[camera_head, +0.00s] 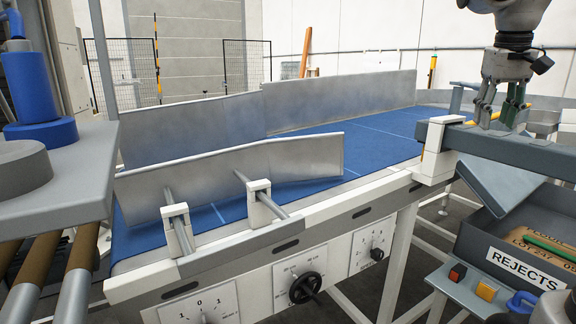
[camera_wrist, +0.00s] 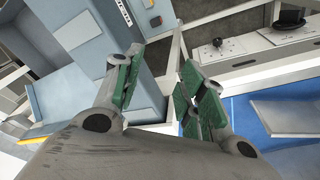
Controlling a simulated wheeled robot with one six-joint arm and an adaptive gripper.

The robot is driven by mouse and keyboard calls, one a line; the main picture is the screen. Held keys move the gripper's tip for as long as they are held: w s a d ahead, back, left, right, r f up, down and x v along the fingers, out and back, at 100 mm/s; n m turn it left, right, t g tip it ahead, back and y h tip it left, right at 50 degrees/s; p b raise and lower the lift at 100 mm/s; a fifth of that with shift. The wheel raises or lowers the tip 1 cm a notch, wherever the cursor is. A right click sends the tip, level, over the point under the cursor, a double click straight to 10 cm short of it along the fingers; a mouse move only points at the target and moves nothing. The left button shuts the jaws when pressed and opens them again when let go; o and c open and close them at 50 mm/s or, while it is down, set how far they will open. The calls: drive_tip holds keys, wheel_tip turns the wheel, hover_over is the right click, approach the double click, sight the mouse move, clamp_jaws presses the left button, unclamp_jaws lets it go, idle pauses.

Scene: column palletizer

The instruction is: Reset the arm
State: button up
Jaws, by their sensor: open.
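My gripper (camera_head: 499,106) hangs at the upper right in the head view, fingers pointing down, just over or behind a grey beam (camera_head: 520,150) beside the conveyor. In the wrist view, its two green-padded fingers (camera_wrist: 152,95) are spread apart with nothing between them. Whether the fingers touch the beam is not clear.
A blue conveyor belt (camera_head: 385,142) with metal guide walls (camera_head: 240,172) runs across the middle. A REJECTS bin (camera_head: 475,245) with items in it stands lower right, near red and orange buttons (camera_head: 486,290). A blue cylinder (camera_head: 32,90) stands at the left.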

drive_tip(key=s+a+f, duration=0.2)
drive_tip(key=s+f, duration=0.3)
drive_tip(key=s, duration=0.1)
drive_tip(key=s+a+f+n+t+y, duration=0.1)
drive_tip(key=s+a+f, duration=0.2)
drive_tip(key=s+f, duration=0.2)
drive_tip(key=s+a+f+t, duration=0.1)
drive_tip(key=s+a+f, duration=0.2)
drive_tip(key=s, duration=0.4)
drive_tip(key=shift+s+a+f+n, duration=0.3)
drive_tip(key=shift+f+n, duration=0.1)
drive_tip(key=shift+f, duration=0.5)
drive_tip(key=shift+d, duration=0.1)
